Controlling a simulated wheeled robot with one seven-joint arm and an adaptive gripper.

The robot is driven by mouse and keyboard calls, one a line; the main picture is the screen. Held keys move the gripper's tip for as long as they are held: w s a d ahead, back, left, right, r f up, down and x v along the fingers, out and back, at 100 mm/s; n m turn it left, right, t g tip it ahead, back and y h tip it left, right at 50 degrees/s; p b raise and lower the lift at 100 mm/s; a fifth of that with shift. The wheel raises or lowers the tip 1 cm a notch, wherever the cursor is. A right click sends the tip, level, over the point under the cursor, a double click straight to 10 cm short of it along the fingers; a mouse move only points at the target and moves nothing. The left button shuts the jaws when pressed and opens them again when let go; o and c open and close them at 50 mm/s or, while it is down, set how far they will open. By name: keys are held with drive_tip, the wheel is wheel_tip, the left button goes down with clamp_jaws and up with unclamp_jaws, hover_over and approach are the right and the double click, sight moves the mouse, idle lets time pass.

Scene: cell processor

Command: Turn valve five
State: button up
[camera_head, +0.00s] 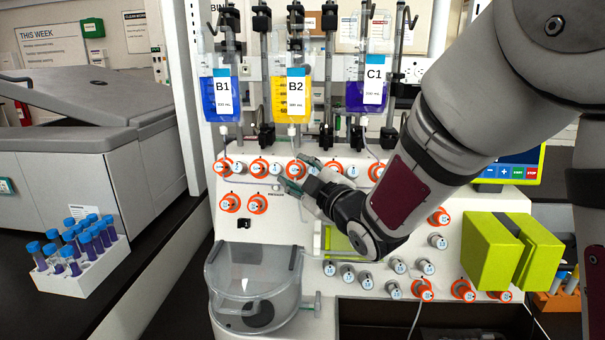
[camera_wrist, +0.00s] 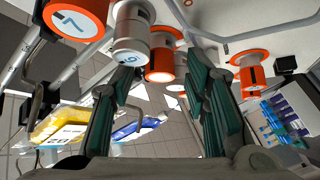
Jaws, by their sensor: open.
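The front panel of the cell processor (camera_head: 262,215) carries rows of round valve knobs, several with orange rings. My gripper (camera_head: 296,174) is open at the upper valve row, its fingers pointing left in the head view. An orange-ringed valve (camera_head: 295,168) shows between the fingertips there. In the wrist view, my gripper (camera_wrist: 162,76) has its fingers apart. An orange-ringed valve (camera_wrist: 160,62) lies between them, its number unreadable. A white valve that seems marked 6 (camera_wrist: 130,48) is by the left finger. A valve marked 7 (camera_wrist: 75,20) is at upper left. I cannot make out a 5.
Bags B1 (camera_head: 221,95), B2 (camera_head: 292,95) and C1 (camera_head: 368,92) hang above the panel. A clear container (camera_head: 254,275) sits low on its front. A rack of blue-capped tubes (camera_head: 85,275) stands left. A green block (camera_head: 490,250) is at right.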

drive_tip(key=shift+c, duration=0.2)
clamp_jaws()
drive_tip(key=shift+d+r+n+g, duration=0.1)
drive_tip(key=shift+r+n+g, duration=0.1)
drive_tip(key=shift+n+g, duration=0.6)
drive_tip(key=shift+w+n+g+p, duration=0.1)
drive_tip(key=shift+n+g+p, duration=0.7)
drive_tip(key=shift+n, duration=0.7)
